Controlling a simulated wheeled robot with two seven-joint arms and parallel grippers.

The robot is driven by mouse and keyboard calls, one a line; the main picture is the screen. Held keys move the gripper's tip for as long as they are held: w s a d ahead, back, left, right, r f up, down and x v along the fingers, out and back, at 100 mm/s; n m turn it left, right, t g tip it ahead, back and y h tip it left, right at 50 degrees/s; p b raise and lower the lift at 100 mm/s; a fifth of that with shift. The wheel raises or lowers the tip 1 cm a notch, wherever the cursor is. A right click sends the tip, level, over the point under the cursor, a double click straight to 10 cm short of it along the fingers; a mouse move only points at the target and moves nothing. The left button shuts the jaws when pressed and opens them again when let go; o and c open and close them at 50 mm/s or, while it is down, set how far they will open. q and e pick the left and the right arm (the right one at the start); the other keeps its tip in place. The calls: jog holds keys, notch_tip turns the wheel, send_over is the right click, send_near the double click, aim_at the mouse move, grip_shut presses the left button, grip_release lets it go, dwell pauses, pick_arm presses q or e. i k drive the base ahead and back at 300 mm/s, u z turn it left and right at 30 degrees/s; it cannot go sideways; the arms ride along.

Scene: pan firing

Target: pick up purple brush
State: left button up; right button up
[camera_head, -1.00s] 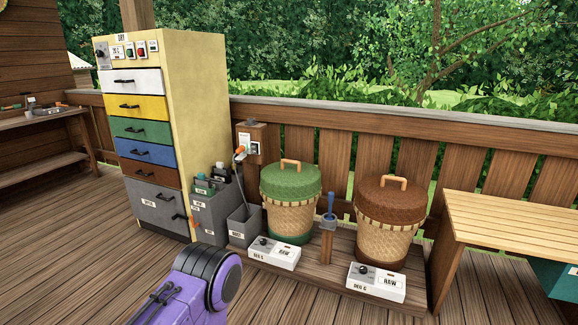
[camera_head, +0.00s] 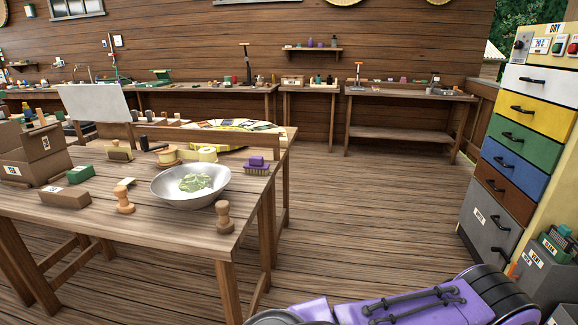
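The purple brush (camera_head: 257,166) sits on the right end of the wooden work table (camera_head: 150,221), bristles down, with a purple body and handle on top. It is to the right of the metal bowl and close to the table's right edge. A purple arm link of mine shows at the bottom right, well apart from the brush. Neither of my grippers is in view.
A metal bowl (camera_head: 164,188) with green leaves stands left of the brush. Wooden stamps (camera_head: 223,217), a cardboard box (camera_head: 32,150) and small blocks share the table. A drawer cabinet (camera_head: 513,150) stands at the right. The floor (camera_head: 365,200) between is clear.

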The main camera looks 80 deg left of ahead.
aim_at(256, 165)
jog(key=u, duration=2.8)
